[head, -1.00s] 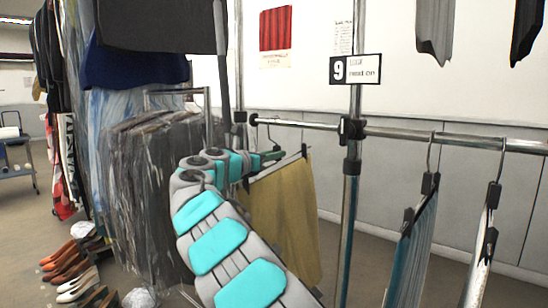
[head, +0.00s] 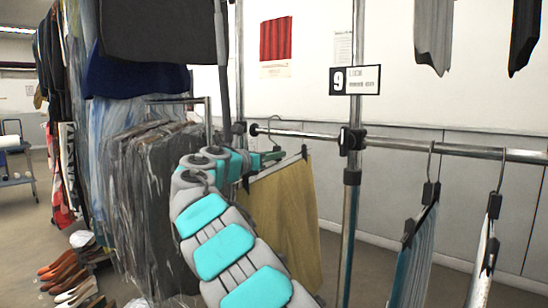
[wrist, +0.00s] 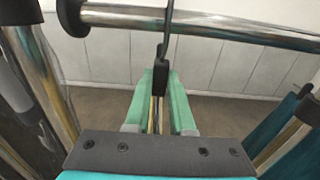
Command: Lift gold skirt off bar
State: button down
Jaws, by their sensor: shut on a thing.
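The gold skirt (head: 290,215) hangs from a clip hanger below the left end of the chrome bar (head: 420,147) in the head view. My gripper (head: 268,157) is at the hanger, just under the bar. In the wrist view my gripper (wrist: 158,105) has its green fingers shut on the hanger (wrist: 160,78), with a dark clip between them. The hanger's stem rises past the bar (wrist: 220,27). Its hook top shows slightly above the bar in the head view. Whether it still touches the bar is unclear. My arm hides the skirt's left part.
An upright post (head: 350,200) with a number 9 sign (head: 355,80) stands right of the skirt. A blue garment (head: 415,250) and another hang farther right. Grey garments (head: 160,200) hang close on the left. Shoes (head: 65,275) lie on the floor at lower left.

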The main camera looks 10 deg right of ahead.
jog(key=shift+s+a, duration=0.1)
jog(key=shift+a, duration=0.05)
jog(key=shift+v, duration=3.85)
jog(key=v, duration=3)
